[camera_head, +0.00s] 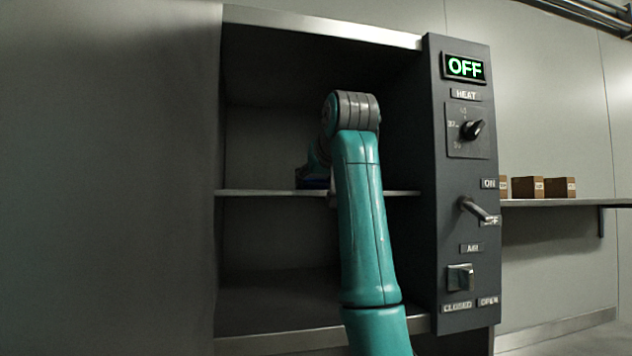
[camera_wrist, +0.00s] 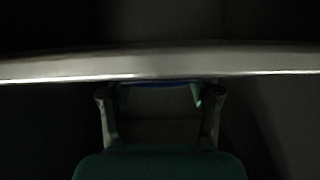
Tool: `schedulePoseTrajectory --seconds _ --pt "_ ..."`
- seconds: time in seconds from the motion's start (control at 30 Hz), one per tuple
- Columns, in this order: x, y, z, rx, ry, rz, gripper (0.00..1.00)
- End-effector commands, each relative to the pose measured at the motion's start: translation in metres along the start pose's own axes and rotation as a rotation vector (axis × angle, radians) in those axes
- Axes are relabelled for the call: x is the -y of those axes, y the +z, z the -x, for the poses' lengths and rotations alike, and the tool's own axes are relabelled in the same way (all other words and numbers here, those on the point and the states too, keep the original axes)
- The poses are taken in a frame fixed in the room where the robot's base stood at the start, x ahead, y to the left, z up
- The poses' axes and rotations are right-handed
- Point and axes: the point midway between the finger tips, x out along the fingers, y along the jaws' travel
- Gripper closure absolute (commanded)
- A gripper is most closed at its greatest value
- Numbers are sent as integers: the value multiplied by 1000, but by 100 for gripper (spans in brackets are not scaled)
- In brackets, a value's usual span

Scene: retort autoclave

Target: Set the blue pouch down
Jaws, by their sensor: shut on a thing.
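My gripper (camera_wrist: 160,94) is shut on the pouch, with one finger at each side of the strip. The head view hides most of the gripper behind my arm. I cannot tell whether the pouch touches the shelf.
A control panel (camera_head: 461,230) with a green OFF sign (camera_head: 465,67), a knob (camera_head: 472,129) and a lever (camera_head: 477,209) stands right of the opening. Brown boxes (camera_head: 527,187) sit on a wall shelf (camera_head: 560,202) further right. The middle shelf's left part looks bare.

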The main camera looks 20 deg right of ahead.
Motion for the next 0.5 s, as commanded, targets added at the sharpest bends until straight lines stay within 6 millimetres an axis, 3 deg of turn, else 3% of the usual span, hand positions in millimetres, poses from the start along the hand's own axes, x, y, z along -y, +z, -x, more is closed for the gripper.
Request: schedulePoseTrajectory --seconds 0.13,0.17,0.23,0.5 --pt "0 2 -1 0 0 0 75" --pt "0 2 -1 0 0 0 33" --pt "0 2 -1 0 0 0 16" --pt "0 2 -1 0 0 0 13"
